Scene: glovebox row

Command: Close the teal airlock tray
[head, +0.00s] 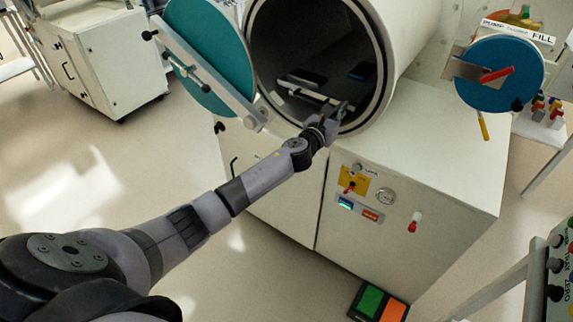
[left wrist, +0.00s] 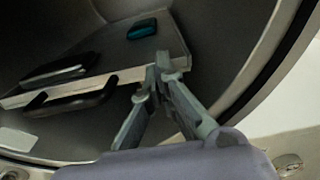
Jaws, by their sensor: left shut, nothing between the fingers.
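The teal airlock's round door (head: 208,55) stands swung open to the left of the round airlock mouth (head: 388,70). The tray's pale front edge (head: 318,98) shows inside the chamber; in the left wrist view the tray front (left wrist: 95,82) has a black bar handle (left wrist: 72,100). A dark flat item (left wrist: 62,72) and a small teal item (left wrist: 142,29) lie on the tray. My left gripper (head: 340,110) is at the lower part of the mouth. Its fingers (left wrist: 163,66) are shut and empty, beside the right end of the tray front; contact cannot be told. My right gripper is not in view.
The white cabinet (head: 440,150) under the airlock carries a control panel (head: 355,182). A blue round door (head: 500,75) is at the right. A foot pedal (head: 378,303) lies on the floor. A white cart (head: 100,60) stands back left. The left floor is clear.

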